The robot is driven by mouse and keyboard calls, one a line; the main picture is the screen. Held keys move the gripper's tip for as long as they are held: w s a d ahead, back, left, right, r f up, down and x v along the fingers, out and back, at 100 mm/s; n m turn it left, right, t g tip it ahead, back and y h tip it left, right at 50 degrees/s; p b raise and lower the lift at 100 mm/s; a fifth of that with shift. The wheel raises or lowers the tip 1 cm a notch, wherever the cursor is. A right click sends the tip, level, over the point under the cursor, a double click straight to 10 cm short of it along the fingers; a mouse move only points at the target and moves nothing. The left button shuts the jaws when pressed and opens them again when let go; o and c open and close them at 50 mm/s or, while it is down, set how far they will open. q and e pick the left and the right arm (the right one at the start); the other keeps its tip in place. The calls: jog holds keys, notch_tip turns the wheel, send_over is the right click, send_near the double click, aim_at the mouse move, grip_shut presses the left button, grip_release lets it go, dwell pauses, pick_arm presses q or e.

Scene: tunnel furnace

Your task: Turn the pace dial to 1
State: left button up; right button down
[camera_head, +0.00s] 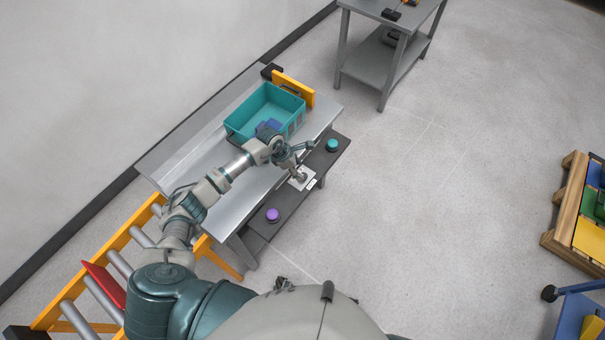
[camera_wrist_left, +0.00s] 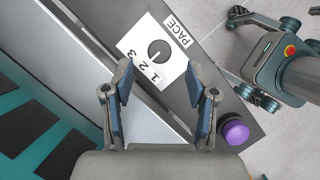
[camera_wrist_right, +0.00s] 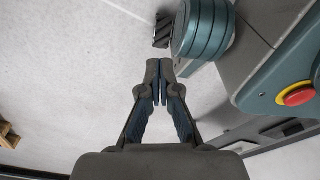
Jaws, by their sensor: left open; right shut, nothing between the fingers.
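The pace dial (camera_wrist_left: 160,51) is a dark round knob with a white pointer line, on a white plate (camera_wrist_left: 136,42) marked PACE and 1, 2, 3. The pointer slants down-left toward the numerals, seemingly nearest 2. The plate also shows in the head view (camera_head: 309,171), partly behind my gripper. My left gripper (camera_wrist_left: 159,78) is open, its fingertips spread to either side just below the dial in its wrist view; I see no contact. It also shows over the panel in the head view (camera_head: 298,160). My right gripper (camera_wrist_right: 160,80) is shut and empty above the floor.
A purple button (camera_head: 273,215) and a green button (camera_head: 332,145) flank the dial on the dark ledge. A teal bin (camera_head: 238,121) stands on the metal bench behind. A roller conveyor (camera_head: 115,262) is at left.

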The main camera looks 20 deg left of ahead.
aim_at(302, 174)
pick_arm(q)
jog(key=x, duration=0.4)
jog(key=shift+a+f, duration=0.1)
jog(key=shift+a, duration=0.1)
jog(key=shift+w+f, duration=0.1)
jog(key=shift+f, duration=0.2)
jog(key=shift+d, duration=0.2)
jog(key=shift+c, duration=0.5)
jog(key=c, duration=0.8)
grip_shut()
pick_arm(e)
jog(key=shift+w+r, duration=0.5)
jog(key=shift+w, duration=0.3)
